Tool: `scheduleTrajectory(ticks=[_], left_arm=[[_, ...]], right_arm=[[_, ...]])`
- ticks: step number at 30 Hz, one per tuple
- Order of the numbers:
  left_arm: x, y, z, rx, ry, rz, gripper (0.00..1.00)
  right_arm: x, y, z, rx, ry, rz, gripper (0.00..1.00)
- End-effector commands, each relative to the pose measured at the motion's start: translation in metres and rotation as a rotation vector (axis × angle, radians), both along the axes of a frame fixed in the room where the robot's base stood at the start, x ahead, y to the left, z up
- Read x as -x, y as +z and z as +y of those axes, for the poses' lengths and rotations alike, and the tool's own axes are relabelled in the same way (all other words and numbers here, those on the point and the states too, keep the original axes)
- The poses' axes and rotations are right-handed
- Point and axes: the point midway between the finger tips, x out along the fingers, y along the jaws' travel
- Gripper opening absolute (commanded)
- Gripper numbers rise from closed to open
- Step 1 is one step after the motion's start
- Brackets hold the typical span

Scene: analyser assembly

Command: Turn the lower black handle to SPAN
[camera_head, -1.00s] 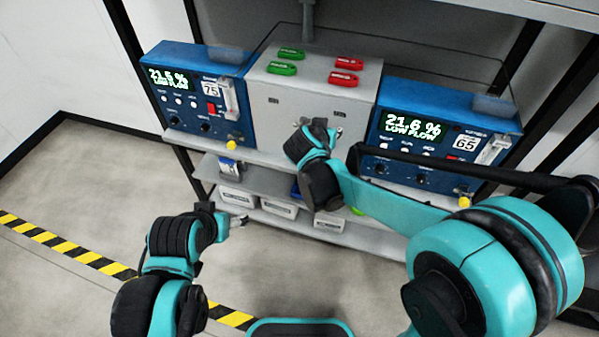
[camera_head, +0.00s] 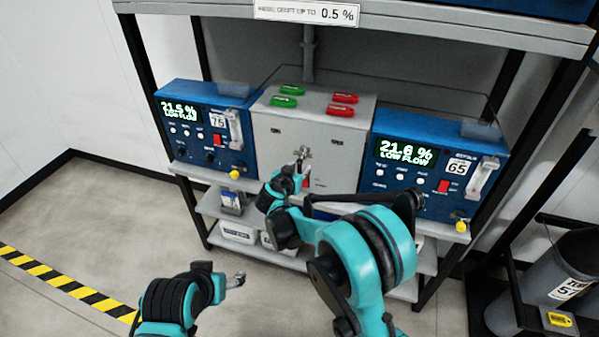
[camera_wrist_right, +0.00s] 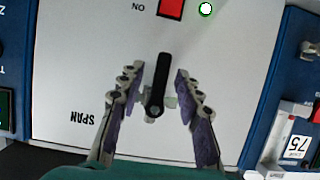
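The lower black handle (camera_wrist_right: 160,80) is on the light front of the grey box. In the right wrist view, where the printing is upside down, it points up from its pivot. The word SPAN (camera_wrist_right: 88,116) is printed to its left. My right gripper (camera_wrist_right: 150,105) is open, with one purple-padded finger on each side of the handle and a gap on both sides. In the head view my right gripper (camera_head: 301,158) is at the front of the grey box (camera_head: 338,128) and hides the handle. My left gripper (camera_head: 237,279) is low and away from the shelf; its fingers are too small to judge.
A blue analyser labelled 75 (camera_head: 190,98) stands left of the box, and one labelled 65 (camera_head: 425,130) right of it. Red (camera_head: 341,110) and green (camera_head: 284,101) tags lie on the box. A red switch (camera_wrist_right: 171,7) is near the handle. Grey bins (camera_head: 560,275) stand at right.

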Motion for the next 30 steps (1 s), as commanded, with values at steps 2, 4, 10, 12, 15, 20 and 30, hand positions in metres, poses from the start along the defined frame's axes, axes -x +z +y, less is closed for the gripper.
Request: scheduleTrajectory(ticks=[2, 4, 10, 12, 15, 20, 30], left_arm=[[-0.0001, -0.0018, 0.0, 0.0, 0.0, 0.0, 0.69], [-0.0001, -0.0018, 0.0, 0.0, 0.0, 0.0, 0.69], [-0.0001, -0.0013, 0.0, 0.0, 0.0, 0.0, 0.69], [-0.0001, -0.0013, 0.0, 0.0, 0.0, 0.0, 0.69], [-0.0001, -0.0013, 0.0, 0.0, 0.0, 0.0, 0.69], [0.0, -0.0014, 0.0, 0.0, 0.0, 0.0, 0.69], [-0.0001, -0.0009, 0.0, 0.0, 0.0, 0.0, 0.69]], right_arm=[[-0.0038, -0.0021, -0.0011, 0.0, 0.001, 0.0, 0.34], [-0.0051, -0.0023, -0.0015, 0.0, 0.001, 0.0, 0.34], [-0.0051, -0.0018, -0.0015, 0.001, 0.001, 0.0, 0.34], [-0.0051, -0.0018, -0.0016, 0.0, 0.001, 0.001, 0.16], [-0.005, -0.0017, -0.0015, 0.0, 0.001, 0.001, 0.0], [-0.005, -0.0018, -0.0015, 0.001, 0.0, 0.001, 0.0], [-0.0043, -0.0019, -0.0038, 0.09, 0.0, 0.03, 0.0]])
